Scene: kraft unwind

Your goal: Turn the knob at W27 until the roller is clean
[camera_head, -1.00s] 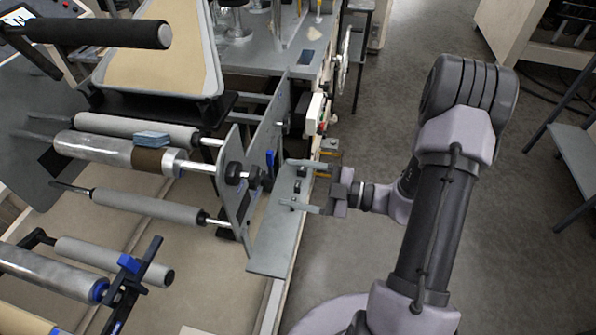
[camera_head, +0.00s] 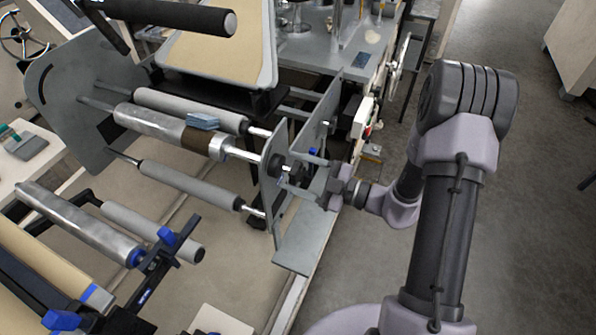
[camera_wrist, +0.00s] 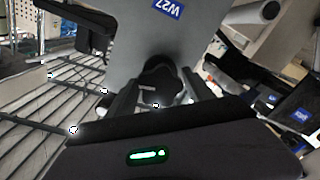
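The black lobed knob (camera_head: 277,165) is on the grey side plate at the end of the roller axle. In the wrist view the knob (camera_wrist: 160,80) lies below the blue W27 label (camera_wrist: 168,8). The silver roller (camera_head: 150,121) has a brown band (camera_head: 194,138) near its right end, with a blue pad (camera_head: 203,121) on top of it. My gripper (camera_head: 291,171) is at the knob, its two fingers apart, one on each side of it. I cannot tell whether either finger touches the knob.
Grey rollers (camera_head: 190,108) run above and below the silver roller. A flat grey plate (camera_head: 303,238) lies below my gripper. A red-and-white control box (camera_head: 362,117) stands behind it. Open floor (camera_head: 478,100) lies to the right.

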